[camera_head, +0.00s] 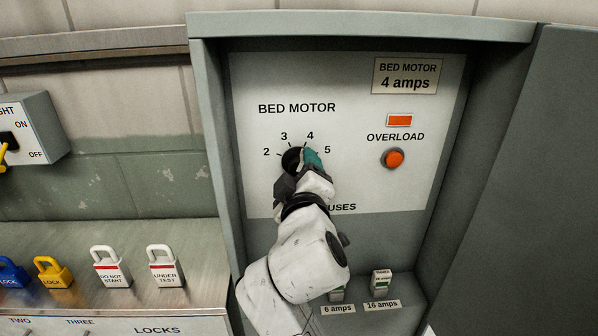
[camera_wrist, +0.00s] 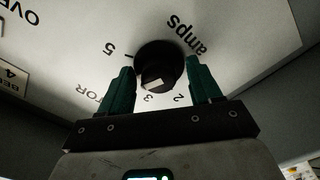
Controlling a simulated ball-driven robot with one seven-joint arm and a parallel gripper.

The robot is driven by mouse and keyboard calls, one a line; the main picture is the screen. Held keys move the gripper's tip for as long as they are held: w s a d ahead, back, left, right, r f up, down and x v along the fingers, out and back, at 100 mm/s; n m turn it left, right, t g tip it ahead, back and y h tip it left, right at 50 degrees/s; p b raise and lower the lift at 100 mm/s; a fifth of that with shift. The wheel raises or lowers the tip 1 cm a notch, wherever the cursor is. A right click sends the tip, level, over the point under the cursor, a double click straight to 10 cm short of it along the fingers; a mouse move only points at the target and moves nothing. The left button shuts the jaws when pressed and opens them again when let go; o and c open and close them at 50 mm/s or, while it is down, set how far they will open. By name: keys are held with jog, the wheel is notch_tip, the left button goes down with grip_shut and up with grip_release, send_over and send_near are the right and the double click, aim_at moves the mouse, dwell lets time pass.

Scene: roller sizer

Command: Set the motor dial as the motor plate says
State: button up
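The motor dial is a round black knob (camera_head: 290,159) under BED MOTOR on a white panel, with numbers 2 to 5 showing; my gripper covers part of it. The motor plate (camera_head: 406,76) at the panel's upper right reads "BED MOTOR 4 amps". My gripper (camera_wrist: 160,64) is open, its teal fingers on either side of the dial (camera_wrist: 158,60) in the wrist view. Small gaps show there; I cannot tell whether either finger touches. A pale mark on the dial lies on the side toward 3; its exact setting is unclear. The left finger hides the 4 in the wrist view.
An orange overload button (camera_head: 393,158) and an orange lamp (camera_head: 399,120) are to the right. Fuses (camera_head: 381,281) stand below. The cabinet door (camera_head: 530,190) is at the right. Several padlocks (camera_head: 164,266) stand on the left ledge.

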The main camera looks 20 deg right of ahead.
jog(key=b+v, duration=0.1)
jog(key=v, duration=0.9)
jog(key=shift+s+a, duration=0.15)
jog(key=shift+s, duration=0.25)
